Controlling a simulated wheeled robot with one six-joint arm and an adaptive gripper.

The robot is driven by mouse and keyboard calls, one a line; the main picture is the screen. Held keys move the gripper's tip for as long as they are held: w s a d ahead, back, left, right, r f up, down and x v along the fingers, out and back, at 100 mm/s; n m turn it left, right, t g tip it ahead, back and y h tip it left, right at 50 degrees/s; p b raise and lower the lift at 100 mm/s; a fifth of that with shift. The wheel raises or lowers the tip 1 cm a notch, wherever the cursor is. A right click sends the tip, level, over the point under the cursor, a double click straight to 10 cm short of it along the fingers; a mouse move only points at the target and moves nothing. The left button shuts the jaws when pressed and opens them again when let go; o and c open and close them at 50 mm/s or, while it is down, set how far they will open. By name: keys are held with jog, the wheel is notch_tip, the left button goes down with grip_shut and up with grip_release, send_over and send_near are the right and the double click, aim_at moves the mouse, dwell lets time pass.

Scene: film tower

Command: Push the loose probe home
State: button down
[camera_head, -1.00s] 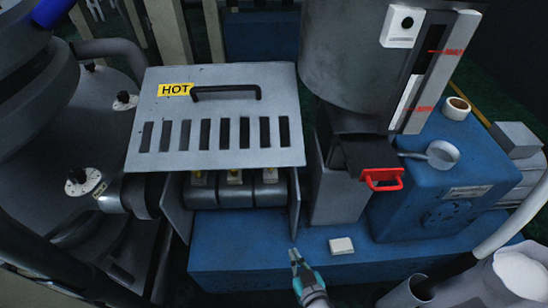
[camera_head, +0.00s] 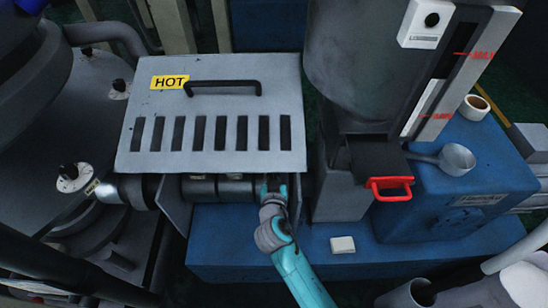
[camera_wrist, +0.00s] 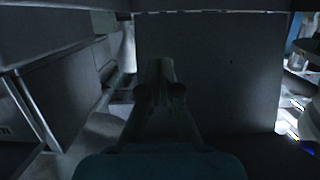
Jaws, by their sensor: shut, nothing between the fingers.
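My gripper (camera_head: 272,186) is at the right end of the grey barrel (camera_head: 215,190), under the front edge of the slotted cover marked HOT (camera_head: 215,108). Its fingers are shut with nothing seen between them. In the wrist view the closed fingers (camera_wrist: 160,78) point forward at a dark flat panel (camera_wrist: 215,65). The probes on the barrel are mostly hidden by the cover and my gripper. I cannot tell which probe is loose, or whether my fingers touch one.
A hopper with a red-handled slide (camera_head: 390,188) stands to the right. Grey side plates flank the barrel closely.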

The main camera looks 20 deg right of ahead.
jog(key=shift+w+d+f, duration=0.5)
jog(key=shift+w+f, duration=0.6)
jog(key=shift+w, duration=0.45)
jog(key=shift+w+d+f, duration=0.5)
jog(key=shift+w+f, duration=0.55)
jog(key=shift+w, duration=0.45)
jog(key=shift+w+d+f, duration=0.5)
jog(key=shift+w+f, duration=0.6)
jog(key=shift+w, duration=0.45)
jog(key=shift+f, duration=1.65)
